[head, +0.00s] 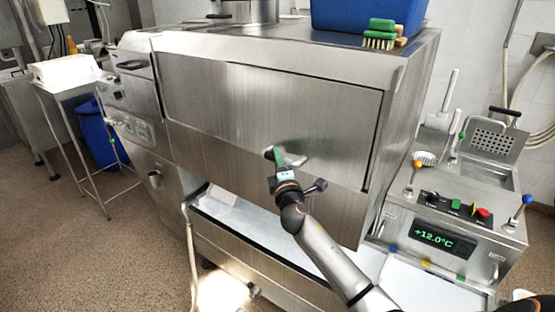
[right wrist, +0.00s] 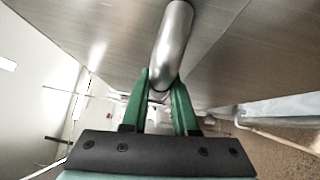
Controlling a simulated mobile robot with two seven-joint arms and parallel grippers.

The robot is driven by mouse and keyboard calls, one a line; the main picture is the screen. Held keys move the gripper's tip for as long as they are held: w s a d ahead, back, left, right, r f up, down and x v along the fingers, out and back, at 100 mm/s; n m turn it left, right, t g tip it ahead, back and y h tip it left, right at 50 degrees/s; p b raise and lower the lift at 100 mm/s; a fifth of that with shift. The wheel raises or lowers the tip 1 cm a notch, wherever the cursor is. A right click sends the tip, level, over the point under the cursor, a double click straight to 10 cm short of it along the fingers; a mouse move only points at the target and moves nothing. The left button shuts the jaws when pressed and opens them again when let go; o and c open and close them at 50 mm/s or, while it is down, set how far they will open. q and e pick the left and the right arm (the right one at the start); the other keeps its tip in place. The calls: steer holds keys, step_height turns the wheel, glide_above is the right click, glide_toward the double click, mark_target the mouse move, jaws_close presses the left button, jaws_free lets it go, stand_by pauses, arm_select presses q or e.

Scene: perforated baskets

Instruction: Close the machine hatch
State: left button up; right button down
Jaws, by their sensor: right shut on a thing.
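The machine hatch (head: 255,105) is a large brushed-steel panel on the front of the steel machine. Dark seams show along its top and right edges. I cannot tell whether it sits fully flush. A rounded metal handle (head: 293,161) sticks out from its lower middle; the handle also shows in the right wrist view (right wrist: 173,42). My right gripper (head: 277,157) has green fingers, and in the right wrist view its fingers (right wrist: 163,80) are on both sides of the handle, shut on it. The fingers partly hide the handle in the head view. My left gripper is not in view.
A blue crate (head: 365,14) and green brushes (head: 380,32) sit on the machine top. A unit with a +12.0°C display (head: 434,239) and coloured knobs stands at the right. A small white-topped table (head: 68,72) stands at the left, with open floor before it.

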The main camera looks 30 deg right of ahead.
steer(key=d+b, duration=0.1)
steer(key=d+n+b, duration=0.1)
steer(key=b, duration=0.1)
steer(key=shift+w+f+t+b, duration=0.15)
steer(key=shift+w+t+b, duration=0.15)
steer(key=shift+t, duration=0.1)
steer(key=c, duration=0.7)
jaws_free()
steer(key=shift+w+f, duration=0.1)
steer(key=v, duration=1.2)
steer(key=shift+s+a+b, duration=0.2)
steer(key=shift+s+b, duration=0.1)
